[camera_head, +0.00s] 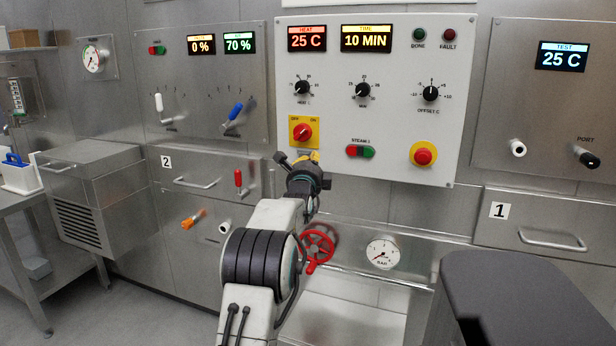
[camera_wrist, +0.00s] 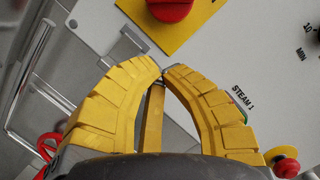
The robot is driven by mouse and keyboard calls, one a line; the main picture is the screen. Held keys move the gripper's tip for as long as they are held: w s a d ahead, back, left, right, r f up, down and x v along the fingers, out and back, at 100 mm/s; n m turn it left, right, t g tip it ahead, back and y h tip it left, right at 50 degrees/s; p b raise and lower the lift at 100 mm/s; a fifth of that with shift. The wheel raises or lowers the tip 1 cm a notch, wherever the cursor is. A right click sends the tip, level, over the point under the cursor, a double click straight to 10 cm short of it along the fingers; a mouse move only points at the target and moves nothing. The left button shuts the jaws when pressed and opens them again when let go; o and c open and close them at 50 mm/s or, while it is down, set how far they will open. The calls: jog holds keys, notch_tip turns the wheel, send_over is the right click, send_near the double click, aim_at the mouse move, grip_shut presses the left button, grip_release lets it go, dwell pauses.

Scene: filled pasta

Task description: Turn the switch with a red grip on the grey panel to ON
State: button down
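The switch with a red grip (camera_head: 303,132) sits on a yellow plate (camera_head: 294,143) marked OFF on the left and ON on the right, at the lower left of the light grey panel (camera_head: 385,115). I cannot tell clearly which mark the grip points to. In the wrist view the red grip (camera_wrist: 170,8) and the yellow plate (camera_wrist: 205,14) are cut off by the top edge. My gripper (camera_wrist: 162,73) has its yellow fingertips together with nothing seen held, below the plate and apart from the grip. In the head view my gripper (camera_head: 314,157) is mostly hidden behind the wrist.
Green and red STEAM 1 buttons (camera_head: 360,151) and a red mushroom button on yellow (camera_head: 423,155) lie right of the switch. Black dials (camera_head: 302,88) are above. A red handwheel (camera_head: 318,246) and a drawer handle (camera_head: 195,183) are lower down.

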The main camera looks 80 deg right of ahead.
jog(key=a+f, duration=0.1)
jog(key=a, duration=0.5)
jog(key=shift+w, duration=0.15)
jog(key=shift+a, duration=0.1)
dwell(0.8)
